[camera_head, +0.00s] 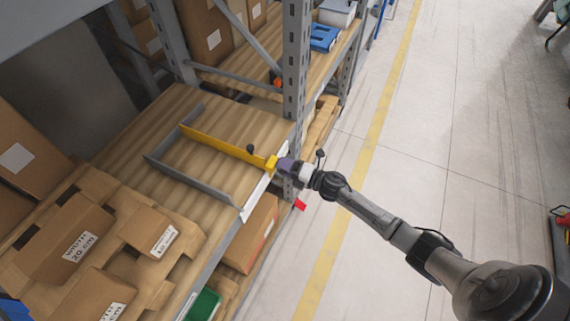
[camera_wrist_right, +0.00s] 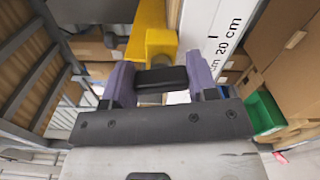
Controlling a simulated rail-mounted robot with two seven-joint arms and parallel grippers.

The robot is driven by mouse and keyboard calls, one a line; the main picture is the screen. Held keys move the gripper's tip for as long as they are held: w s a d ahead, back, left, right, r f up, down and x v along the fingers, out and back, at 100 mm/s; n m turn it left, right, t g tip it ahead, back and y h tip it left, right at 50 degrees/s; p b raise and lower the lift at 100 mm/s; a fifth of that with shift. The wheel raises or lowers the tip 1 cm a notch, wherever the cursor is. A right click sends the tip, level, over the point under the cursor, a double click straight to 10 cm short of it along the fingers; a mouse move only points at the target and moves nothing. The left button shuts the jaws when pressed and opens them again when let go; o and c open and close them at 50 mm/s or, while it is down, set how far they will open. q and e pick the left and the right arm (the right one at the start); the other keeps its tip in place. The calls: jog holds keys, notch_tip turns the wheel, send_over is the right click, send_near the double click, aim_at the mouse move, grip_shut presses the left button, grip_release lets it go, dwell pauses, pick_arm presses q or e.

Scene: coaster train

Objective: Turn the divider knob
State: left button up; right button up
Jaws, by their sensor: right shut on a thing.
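The yellow divider (camera_head: 222,144) lies across a wooden shelf inside a grey frame, its near end at the shelf's front edge. In the right wrist view its yellow end (camera_wrist_right: 152,42) is just ahead of the fingers. My right gripper (camera_head: 284,166) is at that end. In the wrist view, my right gripper (camera_wrist_right: 163,82) is shut on the black divider knob (camera_wrist_right: 162,78), which sits between its purple fingers. The head view hides the gripped knob. A small black piece (camera_head: 250,148) stands on top of the divider. My left gripper is not in view.
A grey upright post (camera_head: 297,75) stands close beside my right gripper. A white scale strip (camera_head: 257,196) marked 20 cm runs along the shelf front. Cardboard boxes (camera_head: 65,236) sit on the lower left.

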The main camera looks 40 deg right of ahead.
jog(key=shift+m, duration=0.6)
jog(key=shift+p, duration=0.3)
jog(key=shift+m, duration=0.3)
jog(key=o, duration=0.9)
jog(key=shift+o, duration=0.2)
